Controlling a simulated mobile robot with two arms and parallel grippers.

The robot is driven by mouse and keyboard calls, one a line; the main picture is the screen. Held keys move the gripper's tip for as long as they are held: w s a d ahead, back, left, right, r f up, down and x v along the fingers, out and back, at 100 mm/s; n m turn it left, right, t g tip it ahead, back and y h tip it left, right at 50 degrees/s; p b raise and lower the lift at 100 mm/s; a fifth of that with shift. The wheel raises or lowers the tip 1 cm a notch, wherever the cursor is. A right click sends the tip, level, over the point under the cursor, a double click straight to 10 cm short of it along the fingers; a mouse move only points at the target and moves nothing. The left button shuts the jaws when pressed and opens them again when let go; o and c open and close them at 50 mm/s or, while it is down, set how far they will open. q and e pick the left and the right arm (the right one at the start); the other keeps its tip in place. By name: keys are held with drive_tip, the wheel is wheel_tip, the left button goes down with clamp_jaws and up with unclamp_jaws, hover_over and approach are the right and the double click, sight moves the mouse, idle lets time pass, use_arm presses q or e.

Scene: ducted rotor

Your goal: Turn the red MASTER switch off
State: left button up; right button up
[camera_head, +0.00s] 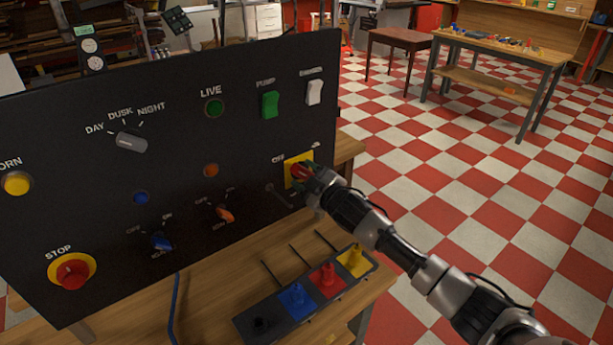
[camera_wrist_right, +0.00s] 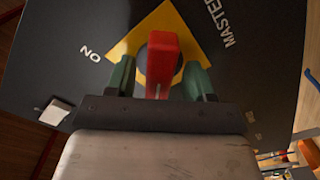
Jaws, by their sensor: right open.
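The red MASTER switch handle (camera_head: 300,172) sits on a yellow plate (camera_head: 291,181) at the right of the black panel (camera_head: 75,200). In the right wrist view the red handle (camera_wrist_right: 162,62) stands on the yellow plate (camera_wrist_right: 196,36), with the words MASTER and NO (ON, seen turned) printed beside it. My right gripper (camera_head: 308,176) is at the switch. Its two green fingertips (camera_wrist_right: 158,80) are apart, one on each side of the red handle. Whether they touch it I cannot tell. The gripper partly hides the switch in the head view. My left gripper is not in view.
The panel also carries a green LIVE lamp (camera_head: 214,107), a green PUMP switch (camera_head: 270,104), a white rocker switch (camera_head: 315,92) and a red STOP button (camera_head: 73,274). A block with coloured pieces (camera_head: 312,310) lies on the bench below. The checkered floor at right is open.

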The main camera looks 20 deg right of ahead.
drive_tip(key=b+v, duration=0.2)
drive_tip(key=v, duration=0.8)
drive_tip(key=shift+s+d, duration=0.2)
drive_tip(key=shift+s, duration=0.15)
